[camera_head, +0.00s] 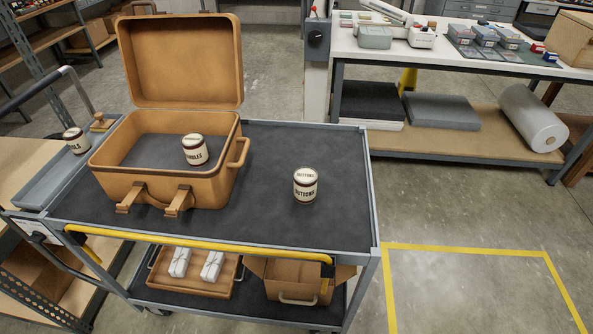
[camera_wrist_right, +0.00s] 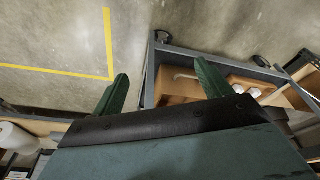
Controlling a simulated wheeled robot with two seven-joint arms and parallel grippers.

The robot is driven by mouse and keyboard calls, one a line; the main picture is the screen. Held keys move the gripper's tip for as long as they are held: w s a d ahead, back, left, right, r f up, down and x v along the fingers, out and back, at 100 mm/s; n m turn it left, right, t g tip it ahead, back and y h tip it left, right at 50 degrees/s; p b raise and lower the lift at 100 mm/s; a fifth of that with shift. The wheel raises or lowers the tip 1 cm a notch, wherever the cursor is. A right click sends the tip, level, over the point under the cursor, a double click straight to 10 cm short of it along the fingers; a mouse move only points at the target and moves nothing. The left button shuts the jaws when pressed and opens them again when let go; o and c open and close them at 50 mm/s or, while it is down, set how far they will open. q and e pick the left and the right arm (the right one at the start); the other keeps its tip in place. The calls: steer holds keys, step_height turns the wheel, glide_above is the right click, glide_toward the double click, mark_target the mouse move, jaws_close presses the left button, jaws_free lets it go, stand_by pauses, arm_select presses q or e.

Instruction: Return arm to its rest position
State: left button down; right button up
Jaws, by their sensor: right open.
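My right gripper (camera_wrist_right: 160,92) shows in the right wrist view with its two green fingers spread wide and nothing between them. It hangs over the floor beside the cart's lower shelf. Neither gripper shows in the head view. An open tan suitcase (camera_head: 137,186) stands on the cart (camera_head: 262,213), its lid raised. A labelled tin (camera_head: 195,149) sits inside the suitcase. A tin labelled "BUTTONS" (camera_head: 305,185) stands upright on the cart top, right of the suitcase. Another tin (camera_head: 76,141) stands in the grey side tray (camera_head: 45,187) at the left.
The cart's lower shelf holds a tray (camera_head: 215,285) with white wrapped bundles and an open cardboard box (camera_head: 290,283). A workbench (camera_head: 440,55) with boxes and instruments stands at the back right. Yellow tape (camera_head: 470,248) marks clear floor right of the cart.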

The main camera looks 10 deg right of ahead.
steer(key=s+d+f+g, duration=0.1)
steer(key=s+d+f, duration=0.2)
steer(key=s+f, duration=1.3)
steer(key=shift+s+f, duration=0.35)
steer(key=shift+f, duration=0.25)
